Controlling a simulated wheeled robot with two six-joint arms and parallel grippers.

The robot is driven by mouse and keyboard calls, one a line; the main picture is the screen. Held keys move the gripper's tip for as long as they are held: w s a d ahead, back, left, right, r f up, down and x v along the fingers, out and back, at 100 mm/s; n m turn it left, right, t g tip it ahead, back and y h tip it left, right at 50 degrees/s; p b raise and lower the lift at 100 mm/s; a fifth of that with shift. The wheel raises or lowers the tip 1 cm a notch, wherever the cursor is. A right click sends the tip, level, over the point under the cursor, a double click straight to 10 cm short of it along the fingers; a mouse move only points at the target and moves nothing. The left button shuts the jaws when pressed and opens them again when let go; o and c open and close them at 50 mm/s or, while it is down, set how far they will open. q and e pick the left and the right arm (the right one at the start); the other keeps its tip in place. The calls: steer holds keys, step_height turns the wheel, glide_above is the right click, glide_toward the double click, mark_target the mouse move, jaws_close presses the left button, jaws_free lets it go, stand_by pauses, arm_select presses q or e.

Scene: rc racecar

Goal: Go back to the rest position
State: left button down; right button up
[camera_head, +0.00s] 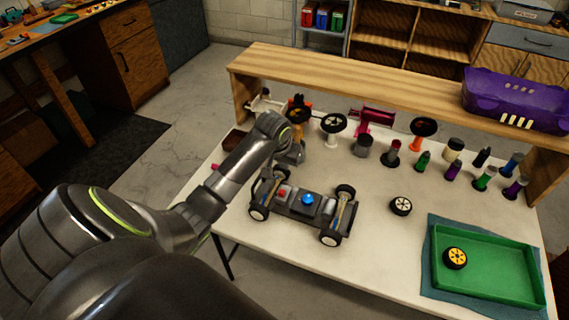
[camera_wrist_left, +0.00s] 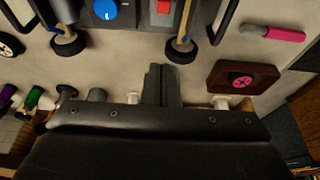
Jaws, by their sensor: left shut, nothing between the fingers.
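My left gripper (camera_head: 292,156) is over the white table, behind the car chassis (camera_head: 304,208), with its wrist partly blocking the view. In the left wrist view its fingers (camera_wrist_left: 161,72) are together with nothing between them, apart from the chassis. The chassis stands on its wheels and carries a blue knob (camera_head: 308,199) and a red block (camera_head: 282,194). The blue knob (camera_wrist_left: 105,9) also shows at the top of the left wrist view. My right gripper is not seen.
A loose wheel (camera_head: 401,206) lies right of the chassis. A green tray (camera_head: 490,278) holds a yellow-hubbed wheel (camera_head: 455,258). Several tools and small parts stand along the back under a wooden shelf (camera_head: 350,87), with a purple crate (camera_head: 515,98) on top. The table's front middle is clear.

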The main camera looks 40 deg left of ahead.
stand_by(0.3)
arm_select(q)
steer(key=s+d+f+m, duration=0.1)
steer(key=s+d+f, duration=0.15)
steer(key=s, duration=0.55)
steer(key=s+d+f+m, duration=0.1)
steer(key=s+d+f, duration=0.15)
steer(key=s, duration=0.45)
steer(key=s+d+r+y, duration=0.1)
steer(key=s+r, duration=0.1)
steer(key=s, duration=0.7)
steer(key=s+d+r, duration=0.1)
steer(key=s, duration=0.8)
step_height(320, 180, down, 24)
steer(key=w+a+g, duration=0.1)
steer(key=a, duration=0.1)
steer(key=s+d+f+g, duration=0.1)
steer(key=s+f, duration=1.4)
steer(key=f, duration=0.2)
steer(key=shift+s+d+g+h, duration=0.15)
steer(key=shift+g+h, duration=0.15)
steer(key=shift+h, duration=0.1)
